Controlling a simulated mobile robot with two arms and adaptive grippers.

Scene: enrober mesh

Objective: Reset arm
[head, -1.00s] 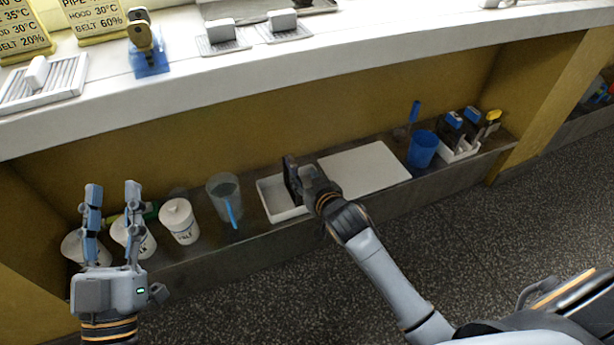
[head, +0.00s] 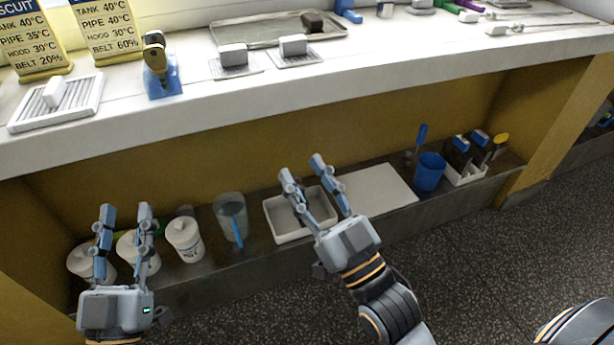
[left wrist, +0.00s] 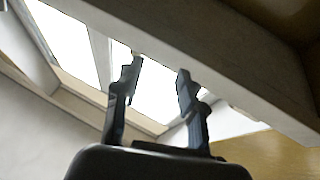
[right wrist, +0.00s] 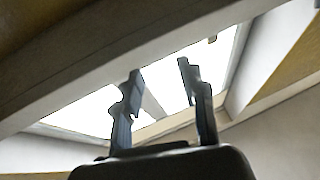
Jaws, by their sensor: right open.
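My left gripper (head: 124,212) is upright at the left, in front of the white lidded tubs on the low shelf. Its two fingers stand apart with nothing between them, as the left wrist view (left wrist: 157,70) also shows. My right gripper (head: 305,168) points up in front of the white tray on the low shelf. Its fingers are apart and empty; the right wrist view (right wrist: 162,75) shows them against the bright ceiling panels. The right gripper hides part of the tray.
The low shelf holds white tubs (head: 185,240), a clear beaker (head: 230,214), a white tray (head: 289,235), a white board (head: 377,193), a blue cup (head: 429,171) and a caddy (head: 464,174). The white counter (head: 310,98) overhangs behind the grippers. The floor (head: 480,265) is clear.

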